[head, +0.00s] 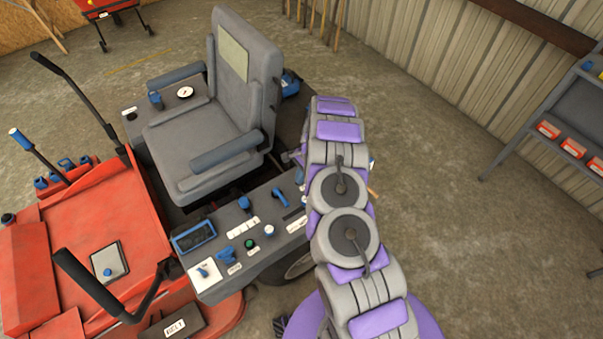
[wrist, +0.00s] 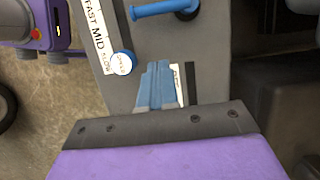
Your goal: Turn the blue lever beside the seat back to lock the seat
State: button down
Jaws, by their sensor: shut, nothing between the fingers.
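In the head view the grey seat (head: 205,130) has its back (head: 243,70) upright. A blue lever (head: 280,196) stands on the grey console along the seat's near side. The wrist view shows a blue lever (wrist: 165,8) at the top edge, lying roughly sideways with a darker round pivot at its right end. I cannot tell for sure that it is the same one. My gripper (wrist: 158,68) shows there with its blue-grey fingertips together and empty, over the console below that lever and apart from it. In the head view my arm hides the gripper.
The console (wrist: 215,60) carries a blue knob (wrist: 123,62), a FAST-MID-SLOW label (wrist: 99,30) and a dark slot (wrist: 190,84) close to my fingers. The armrest (head: 226,150) rises beside the console. A red machine body (head: 75,245) with black handles is at left. Open floor lies right.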

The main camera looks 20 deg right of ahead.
aim_at(281, 198)
jog(key=b+x, duration=0.1)
jog(key=x, duration=0.4)
jog(key=shift+s+f, duration=0.1)
jog(key=shift+f, duration=0.15)
jog(key=shift+s+a, duration=0.15)
jog(key=shift+a, duration=0.4)
jog(key=shift+s+a, duration=0.2)
jog(key=shift+a, duration=0.35)
jog(key=shift+s+a+f+b, duration=0.1)
jog(key=shift+s+a+b, duration=0.15)
jog(key=shift+a, duration=0.45)
